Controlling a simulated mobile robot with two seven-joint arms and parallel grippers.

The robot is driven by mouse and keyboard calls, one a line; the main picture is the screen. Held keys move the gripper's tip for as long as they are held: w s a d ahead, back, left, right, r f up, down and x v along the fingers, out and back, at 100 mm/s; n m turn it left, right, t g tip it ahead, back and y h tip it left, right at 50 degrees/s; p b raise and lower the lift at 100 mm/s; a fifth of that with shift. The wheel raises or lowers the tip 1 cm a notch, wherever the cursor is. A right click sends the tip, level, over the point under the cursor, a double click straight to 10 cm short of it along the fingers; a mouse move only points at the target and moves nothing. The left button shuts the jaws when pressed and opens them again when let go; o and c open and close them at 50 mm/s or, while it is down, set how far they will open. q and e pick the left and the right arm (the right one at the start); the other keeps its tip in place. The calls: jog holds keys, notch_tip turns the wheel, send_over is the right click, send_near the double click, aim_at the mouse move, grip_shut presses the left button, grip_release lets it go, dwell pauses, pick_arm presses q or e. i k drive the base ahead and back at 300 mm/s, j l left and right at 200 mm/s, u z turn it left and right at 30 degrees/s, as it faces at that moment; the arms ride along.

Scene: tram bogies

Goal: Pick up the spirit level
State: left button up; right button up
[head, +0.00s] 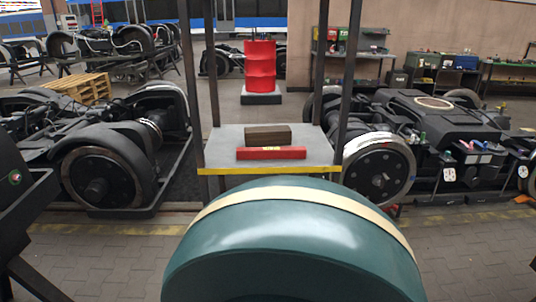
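The spirit level (272,153) is a red bar with a small pale marking near its middle. It lies lengthwise across the front part of a small grey stand (226,147) with a yellow front edge. A brown block (268,135) lies just behind it on the same top. The level's top and front face show clearly. Neither of my grippers is in the head view.
Dark posts (350,75) rise at the stand's sides. Bogies with large wheels stand at left (97,180) and right (380,172). A red drum (260,66) is behind, a wooden pallet (82,88) at back left.

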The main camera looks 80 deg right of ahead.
aim_at(280, 152)
jog(key=z, duration=2.9)
jog(key=i+j+z, duration=0.1)
jog(key=z, duration=0.4)
jog(key=j+z, duration=0.15)
jog(key=z, duration=0.3)
jog(key=i+j+z, duration=0.1)
jog(key=z, duration=0.4)
jog(key=j+z, duration=0.35)
jog(key=j, duration=0.2)
jog(key=k+j+z, duration=0.1)
jog(key=j+z, duration=0.25)
jog(key=j, duration=0.2)
jog(key=j+z, duration=0.1)
jog(key=j, duration=0.25)
jog(key=k+j+z, duration=0.1)
jog(key=j, duration=0.25)
jog(key=k+j+z, duration=0.15)
jog(key=j, duration=0.2)
